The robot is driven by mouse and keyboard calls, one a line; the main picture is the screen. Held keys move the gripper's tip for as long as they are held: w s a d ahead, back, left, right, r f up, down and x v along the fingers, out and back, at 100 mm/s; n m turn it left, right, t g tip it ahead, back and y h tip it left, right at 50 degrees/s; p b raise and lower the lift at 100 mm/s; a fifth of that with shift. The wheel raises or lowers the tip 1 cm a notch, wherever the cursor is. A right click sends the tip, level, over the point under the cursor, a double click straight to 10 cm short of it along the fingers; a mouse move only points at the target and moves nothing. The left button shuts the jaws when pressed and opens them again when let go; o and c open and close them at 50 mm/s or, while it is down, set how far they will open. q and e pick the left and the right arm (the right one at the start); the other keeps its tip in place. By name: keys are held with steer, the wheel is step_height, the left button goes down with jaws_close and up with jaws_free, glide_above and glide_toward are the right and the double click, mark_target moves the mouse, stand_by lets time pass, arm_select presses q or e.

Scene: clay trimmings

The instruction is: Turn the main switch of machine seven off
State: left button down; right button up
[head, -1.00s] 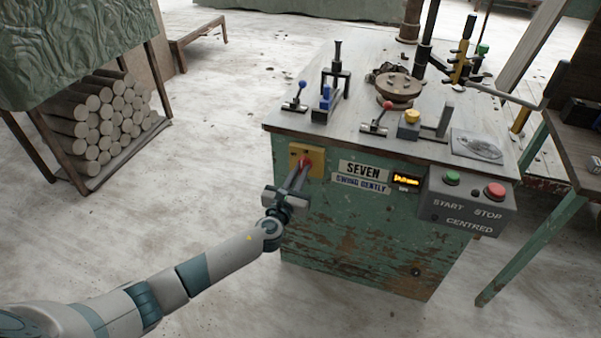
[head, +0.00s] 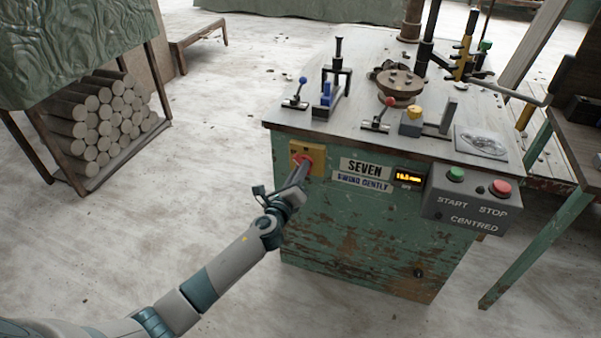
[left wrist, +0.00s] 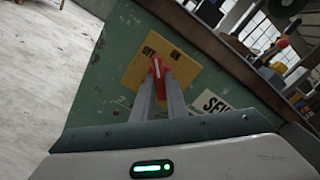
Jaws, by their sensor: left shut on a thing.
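The main switch is a red handle (head: 304,162) on a yellow plate (head: 318,154) at the upper left of the green front of machine seven (head: 350,235). In the left wrist view the red handle (left wrist: 157,68) has a white line, and the yellow plate (left wrist: 136,72) carries the words OFF and ON. The handle's upper end lies close to the OFF lettering; its exact setting is hard to tell. My left gripper (head: 301,168) is shut on the red handle, with its fingers (left wrist: 160,82) on either side, and is rolled over. My right gripper is out of view.
A SEVEN label (head: 364,169) and a small lit display (head: 408,177) are right of the switch. The control box (head: 465,205) has a green button (head: 456,174) and a red button (head: 502,187). Levers and fixtures stand on the machine top (head: 300,122).

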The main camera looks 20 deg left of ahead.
arm_select(q)
steer(key=n, duration=0.9)
steer(key=shift+f+n, duration=0.15)
steer(key=shift+n, duration=0.15)
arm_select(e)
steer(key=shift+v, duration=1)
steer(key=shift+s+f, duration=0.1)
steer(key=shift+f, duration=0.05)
arm_select(q)
steer(key=c, duration=1.8)
jaws_free()
steer(key=shift+o, duration=0.2)
